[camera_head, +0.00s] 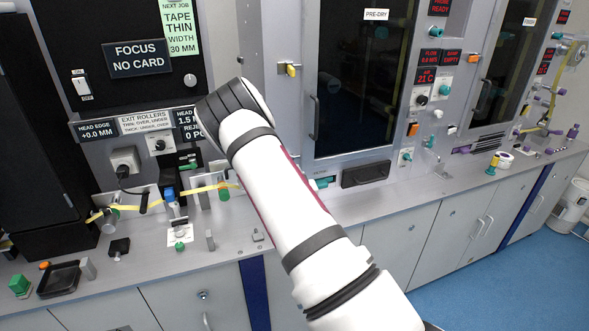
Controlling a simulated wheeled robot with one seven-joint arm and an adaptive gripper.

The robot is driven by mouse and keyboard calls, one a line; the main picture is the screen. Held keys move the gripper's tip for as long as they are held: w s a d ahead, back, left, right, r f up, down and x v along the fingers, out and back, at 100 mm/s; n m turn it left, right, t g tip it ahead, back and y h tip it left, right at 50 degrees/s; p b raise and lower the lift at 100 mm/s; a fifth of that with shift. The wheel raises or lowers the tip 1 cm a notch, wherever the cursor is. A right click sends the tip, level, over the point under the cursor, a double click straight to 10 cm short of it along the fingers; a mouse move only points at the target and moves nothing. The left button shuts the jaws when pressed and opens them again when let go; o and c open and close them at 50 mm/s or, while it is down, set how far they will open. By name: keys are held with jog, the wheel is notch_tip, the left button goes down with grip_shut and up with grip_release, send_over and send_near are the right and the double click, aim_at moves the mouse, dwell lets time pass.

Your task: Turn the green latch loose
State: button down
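Several green parts show, and I cannot tell for sure which is the green latch. A small green handle (188,166) sits on the panel under the exit rollers labels, just left of my arm. A teal-green piece (320,183) sits at the foot of the pre-dry door, right of my arm. A green knob (180,246) stands low at the front of the bench fixture, and a green part (223,192) is by the yellow strip. My white arm crosses the middle of the view up to a dark joint. My gripper is not visible, and the arm covers part of the panel.
A yellow strip (205,188) runs across rollers on the grey bench (225,240). A black tray (58,280) and a green block (18,286) lie at the left. The dark pre-dry door (355,75) stands behind my arm. Blue floor (480,280) is clear at lower right.

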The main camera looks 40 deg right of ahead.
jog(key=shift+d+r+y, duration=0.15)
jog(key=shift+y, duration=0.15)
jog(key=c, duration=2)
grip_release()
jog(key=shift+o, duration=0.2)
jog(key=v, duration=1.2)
